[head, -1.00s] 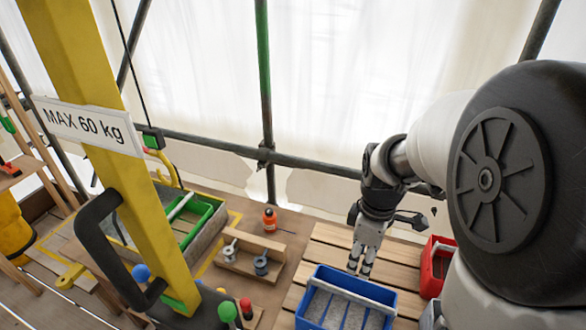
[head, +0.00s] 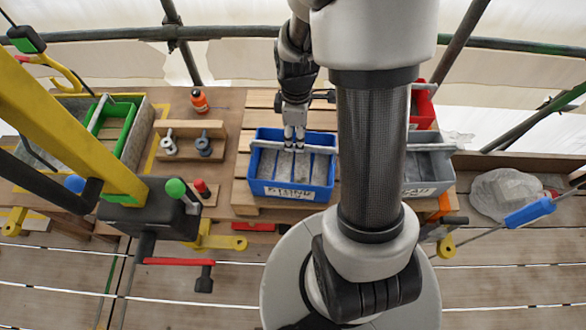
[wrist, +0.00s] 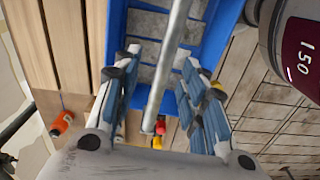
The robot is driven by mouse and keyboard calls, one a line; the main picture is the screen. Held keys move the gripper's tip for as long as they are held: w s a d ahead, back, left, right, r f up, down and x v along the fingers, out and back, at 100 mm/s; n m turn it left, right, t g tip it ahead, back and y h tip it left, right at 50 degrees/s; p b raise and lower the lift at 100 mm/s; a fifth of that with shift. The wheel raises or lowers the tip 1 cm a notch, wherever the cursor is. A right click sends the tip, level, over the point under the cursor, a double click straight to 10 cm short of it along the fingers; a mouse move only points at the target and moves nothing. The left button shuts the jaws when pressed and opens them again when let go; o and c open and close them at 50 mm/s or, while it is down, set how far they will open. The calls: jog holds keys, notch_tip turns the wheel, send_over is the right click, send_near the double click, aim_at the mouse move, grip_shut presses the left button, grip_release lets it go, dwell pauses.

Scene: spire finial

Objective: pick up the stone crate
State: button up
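The stone crate (head: 290,191) is a blue open box with a "STONE" label, holding grey stone blocks. It sits on wooden slats in the middle of the head view. A pale grey handle bar (head: 318,149) spans it. My gripper (head: 294,143) points down over the crate at this bar. In the wrist view the crate (wrist: 117,28) lies below, and the bar (wrist: 168,65) runs between my two fingers (wrist: 160,82). The fingers are apart, one on each side, with gaps to the bar.
A grey crate (head: 431,184) stands close on the right, with a red crate (head: 423,106) behind it. A wooden rack (head: 187,152) with lifting pieces and an orange bottle (head: 199,101) are left. A yellow post (head: 70,125) and a green tray (head: 112,122) are farther left.

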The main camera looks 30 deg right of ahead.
jog(key=f, duration=0.2)
jog(key=a+f+b, duration=0.1)
jog(key=f, duration=0.1)
jog(key=shift+f, duration=0.65)
jog(key=shift+s, duration=0.1)
jog(key=shift+r, duration=0.1)
grip_shut()
jog(key=shift+d, duration=0.1)
dwell(0.7)
